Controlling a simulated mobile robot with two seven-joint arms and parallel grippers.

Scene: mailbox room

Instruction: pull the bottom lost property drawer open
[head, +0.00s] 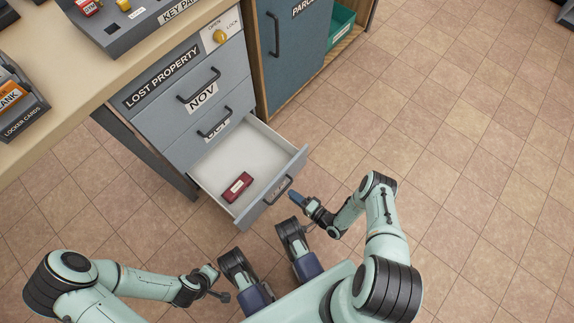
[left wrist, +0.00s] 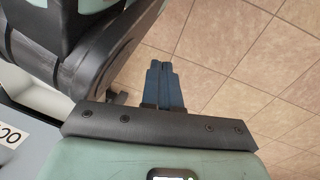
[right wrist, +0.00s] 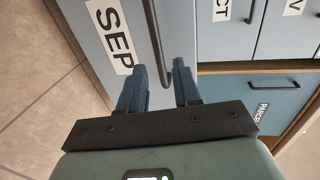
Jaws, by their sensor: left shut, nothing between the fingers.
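The bottom lost property drawer (head: 262,133) stands pulled well out of the cabinet in the head view. Its inside shows, with a dark red item (head: 237,187) lying in it. Its dark bar handle (head: 279,190) is on the front panel, which carries a SEP label (right wrist: 110,35) in the right wrist view. My right gripper (head: 293,196) is open just in front of the handle, its fingers (right wrist: 160,88) apart and pointing at the drawer front; it seems not to grip the handle. My left gripper (head: 223,296) is shut and empty, low and away from the drawer; its fingers (left wrist: 161,68) touch each other.
Two closed drawers, the upper one labelled NOV (head: 203,97), sit above the open one. A blue parcel cabinet (head: 290,50) stands to the right, with a green crate (head: 341,22) beyond. A desk top (head: 85,90) is at left. The tiled floor (head: 470,150) at right is clear.

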